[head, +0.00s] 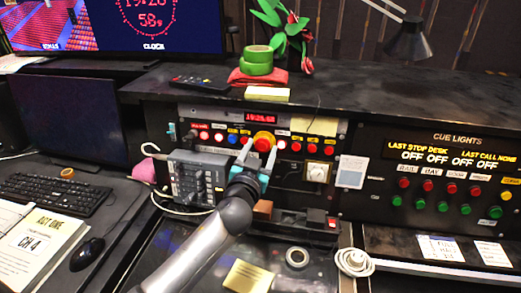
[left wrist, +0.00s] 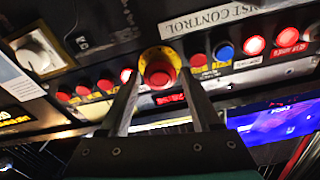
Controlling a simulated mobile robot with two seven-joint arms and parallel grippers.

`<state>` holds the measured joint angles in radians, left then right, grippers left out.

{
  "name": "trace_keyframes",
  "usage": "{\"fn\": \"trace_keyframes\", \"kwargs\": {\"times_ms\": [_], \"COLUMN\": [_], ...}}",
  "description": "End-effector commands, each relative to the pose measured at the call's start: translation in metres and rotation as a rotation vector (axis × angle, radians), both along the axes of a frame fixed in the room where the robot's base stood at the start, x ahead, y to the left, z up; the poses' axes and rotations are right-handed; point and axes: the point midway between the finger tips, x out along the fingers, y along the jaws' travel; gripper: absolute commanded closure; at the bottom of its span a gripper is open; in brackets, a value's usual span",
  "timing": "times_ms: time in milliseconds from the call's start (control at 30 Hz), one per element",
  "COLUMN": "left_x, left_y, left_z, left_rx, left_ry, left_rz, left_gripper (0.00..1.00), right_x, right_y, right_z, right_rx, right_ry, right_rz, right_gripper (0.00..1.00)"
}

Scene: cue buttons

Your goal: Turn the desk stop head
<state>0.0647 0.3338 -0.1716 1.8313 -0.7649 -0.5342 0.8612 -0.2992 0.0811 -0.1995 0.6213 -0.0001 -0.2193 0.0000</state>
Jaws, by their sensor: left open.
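The desk stop head is a round red button (head: 263,143) on a yellow collar, in the middle of the lit desk panel. It also shows in the left wrist view (left wrist: 158,72), near the top centre. My left gripper (head: 258,154) is open, with its two fingers pointing at the panel. In the left wrist view the fingertips (left wrist: 160,80) stand to either side of the red head. I cannot tell whether they touch it. My right gripper is in neither view.
Small red and blue buttons (head: 296,146) line the panel on both sides of the head. A grey control box (head: 192,178) stands to its left. A cue lights panel (head: 440,170) is at right. Green tape rolls (head: 257,68) sit on the shelf above.

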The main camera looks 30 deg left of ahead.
Motion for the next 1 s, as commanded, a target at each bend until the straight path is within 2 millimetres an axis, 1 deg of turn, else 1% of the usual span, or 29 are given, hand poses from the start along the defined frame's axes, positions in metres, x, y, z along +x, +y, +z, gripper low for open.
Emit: {"fn": "trace_keyframes", "kwargs": {"times_ms": [133,167,700,1000], "left_x": [-0.0001,-0.0001,-0.0004,-0.0005], "left_y": [0.0,0.0,-0.0001,0.0], "left_z": [0.0001,0.0001,0.0,0.0004], "left_rx": [0.0,0.0,0.0,0.027], "left_ry": [0.0,0.0,0.0,0.007], "left_rz": [0.0,0.0,0.0,-0.005], "left_gripper": [0.36,0.38,0.99,1.0], "right_x": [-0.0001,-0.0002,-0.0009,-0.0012], "right_y": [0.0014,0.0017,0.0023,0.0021], "right_z": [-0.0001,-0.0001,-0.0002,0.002], "right_rx": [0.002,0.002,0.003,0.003], "right_ry": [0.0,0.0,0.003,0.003], "right_rz": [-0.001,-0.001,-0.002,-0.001], "right_gripper": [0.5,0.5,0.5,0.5]}}
